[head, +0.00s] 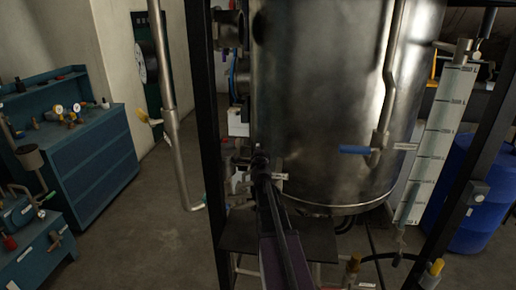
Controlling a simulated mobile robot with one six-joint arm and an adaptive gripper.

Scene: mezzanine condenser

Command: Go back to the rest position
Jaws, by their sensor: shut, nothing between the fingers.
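My dark arm reaches up from the bottom middle of the head view. My gripper (259,152), small and dark at its far end, is shut and empty. It shows in front of the lower left side of a large steel tank (325,110). A cluster of pale fittings (239,178) is just left of it in the picture. I cannot tell whether the gripper touches any of them. The fingers are hard to make out against the dark parts behind.
A black frame post (205,120) and a grey pipe (178,150) stand left of the tank. A blue-handled valve (358,150) and a scaled gauge (436,145) are to the right, with a blue drum (470,205) behind. A teal cabinet (85,160) stands left. Floor (140,245) between is clear.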

